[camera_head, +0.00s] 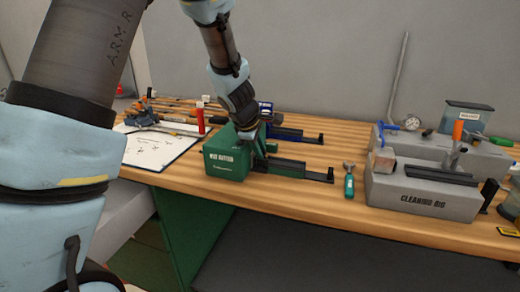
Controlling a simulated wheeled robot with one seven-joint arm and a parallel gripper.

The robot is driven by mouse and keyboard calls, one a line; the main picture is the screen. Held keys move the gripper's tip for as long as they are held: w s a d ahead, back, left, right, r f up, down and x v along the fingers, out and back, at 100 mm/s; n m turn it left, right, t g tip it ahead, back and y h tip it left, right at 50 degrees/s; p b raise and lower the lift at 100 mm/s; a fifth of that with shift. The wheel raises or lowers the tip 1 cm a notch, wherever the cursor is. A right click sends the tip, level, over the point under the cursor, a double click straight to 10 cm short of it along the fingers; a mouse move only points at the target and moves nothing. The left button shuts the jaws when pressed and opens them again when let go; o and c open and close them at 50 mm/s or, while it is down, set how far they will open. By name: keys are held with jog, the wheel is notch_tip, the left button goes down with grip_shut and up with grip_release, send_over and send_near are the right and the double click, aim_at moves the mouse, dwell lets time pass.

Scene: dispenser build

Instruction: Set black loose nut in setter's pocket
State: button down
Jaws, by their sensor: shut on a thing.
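The green nut setter (228,162) stands near the table's front edge, with its lettered face toward me and a dark rail (300,172) reaching right from it. My gripper (249,133) points down at the setter's top, just behind its lettered face. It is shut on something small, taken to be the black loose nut. The nut itself cannot be made out, as the wrist and the setter hide the fingertips. The setter's pocket cannot be made out either, and I cannot tell whether the nut touches it.
A blue-railed unit (290,133) stands just behind the setter. A clipboard (155,148) and a red cylinder (201,118) are at left.

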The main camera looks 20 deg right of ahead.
jog(key=shift+f+b, duration=0.3)
jog(key=shift+c, duration=1.8)
grip_release()
notch_tip(320, 180, up, 7)
jog(key=p, duration=0.7)
